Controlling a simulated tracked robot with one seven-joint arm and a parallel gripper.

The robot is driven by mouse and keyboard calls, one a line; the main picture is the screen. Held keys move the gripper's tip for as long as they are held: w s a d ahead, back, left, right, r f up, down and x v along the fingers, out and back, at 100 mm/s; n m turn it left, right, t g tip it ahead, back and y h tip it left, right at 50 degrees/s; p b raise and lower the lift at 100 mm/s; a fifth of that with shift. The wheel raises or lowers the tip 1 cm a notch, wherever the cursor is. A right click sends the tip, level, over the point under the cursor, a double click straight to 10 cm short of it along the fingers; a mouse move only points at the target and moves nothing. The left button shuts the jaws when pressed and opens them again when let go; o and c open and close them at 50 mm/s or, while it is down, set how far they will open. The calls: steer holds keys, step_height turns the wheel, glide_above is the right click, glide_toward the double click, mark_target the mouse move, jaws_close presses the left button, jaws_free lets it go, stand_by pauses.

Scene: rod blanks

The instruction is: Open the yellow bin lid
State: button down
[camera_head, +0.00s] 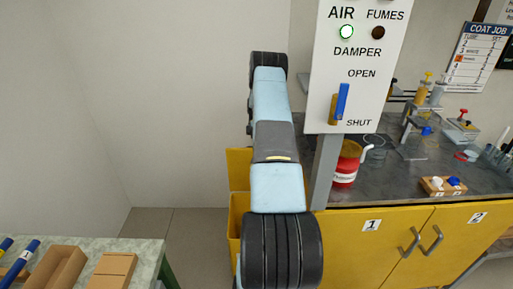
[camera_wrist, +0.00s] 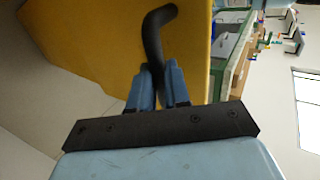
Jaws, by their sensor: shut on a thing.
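The yellow bin (camera_head: 235,220) stands on the floor, left of the yellow cabinet. A yellow panel, which looks like its lid (camera_head: 238,168), shows above the bin body and appears tilted up; my arm hides most of both. In the wrist view the yellow lid (camera_wrist: 90,45) fills the upper left, with a bent black handle (camera_wrist: 153,35) across it. My gripper (camera_wrist: 157,75) has its blue fingers on either side of the handle's lower end and is shut on it. In the head view my arm hides the gripper.
A grey bench over yellow cabinet doors (camera_head: 385,245) stands close on the right, with a post and damper panel (camera_head: 355,70) beside my arm. A red pot (camera_head: 345,170) sits on the bench. Floor between is clear.

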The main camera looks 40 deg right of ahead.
steer(key=shift+s+a+f, duration=0.1)
steer(key=shift+s+f, duration=0.05)
steer(key=shift+f, duration=0.3)
steer(key=c, duration=1.1)
jaws_free()
steer(key=shift+r, duration=0.1)
steer(key=v, duration=0.7)
steer(key=shift+w, duration=0.35)
steer(key=shift+r, duration=0.1)
